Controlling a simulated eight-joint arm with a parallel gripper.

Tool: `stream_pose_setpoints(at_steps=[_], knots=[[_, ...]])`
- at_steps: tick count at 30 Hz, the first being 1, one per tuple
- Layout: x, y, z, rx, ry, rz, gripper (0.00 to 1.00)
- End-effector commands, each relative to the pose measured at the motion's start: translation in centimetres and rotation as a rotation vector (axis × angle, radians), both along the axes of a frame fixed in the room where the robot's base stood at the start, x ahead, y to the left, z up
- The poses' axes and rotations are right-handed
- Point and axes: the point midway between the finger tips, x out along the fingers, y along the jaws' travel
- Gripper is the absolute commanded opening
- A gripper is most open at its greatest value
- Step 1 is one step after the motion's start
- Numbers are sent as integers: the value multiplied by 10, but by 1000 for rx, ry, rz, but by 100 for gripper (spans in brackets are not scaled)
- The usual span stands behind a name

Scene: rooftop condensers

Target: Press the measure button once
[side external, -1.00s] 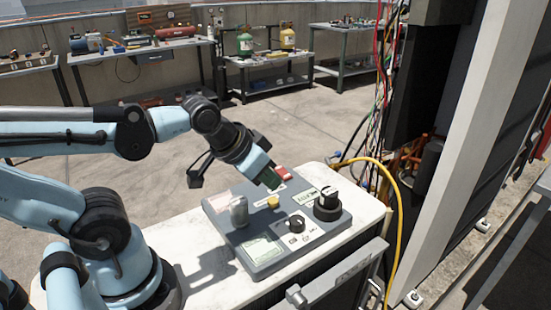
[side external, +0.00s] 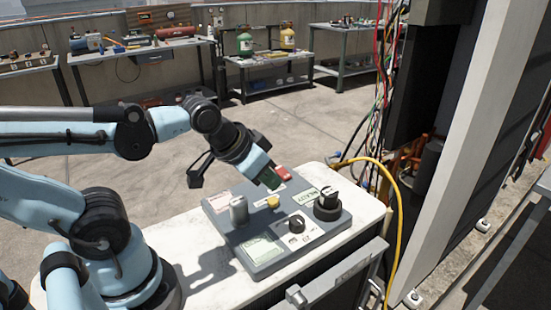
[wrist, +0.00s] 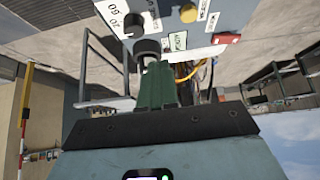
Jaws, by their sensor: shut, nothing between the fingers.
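The grey control panel (side external: 262,222) lies on a white-topped cabinet. A yellow button (side external: 273,202) sits near its middle and shows at the top of the wrist view (wrist: 188,14). A red part (side external: 284,173) is at the panel's far edge. Small labels stand beside the controls; I cannot read which one says measure. My gripper (side external: 270,180) has green fingers, shut and empty, pointing down above the far part of the panel, between the yellow button and the red part in the picture. The wrist view shows the closed fingers (wrist: 157,85). I see no clear contact with the button.
A small black knob (side external: 296,224), a large black knob (side external: 327,205) and a grey upright cylinder (side external: 239,209) rise from the panel. A pale display (side external: 261,249) is at the near left. A yellow hose (side external: 399,210) hangs right of the cabinet (side external: 200,262).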

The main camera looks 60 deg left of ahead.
Motion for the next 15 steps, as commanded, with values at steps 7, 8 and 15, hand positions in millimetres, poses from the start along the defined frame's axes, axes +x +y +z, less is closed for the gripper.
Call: stream_pose_setpoints(at_steps=[7,8,15], knots=[[8,9,3,84,-32,-96,0],[10,11,4,107,-41,-121,0],[25,32,12,322,-106,-333,0]])
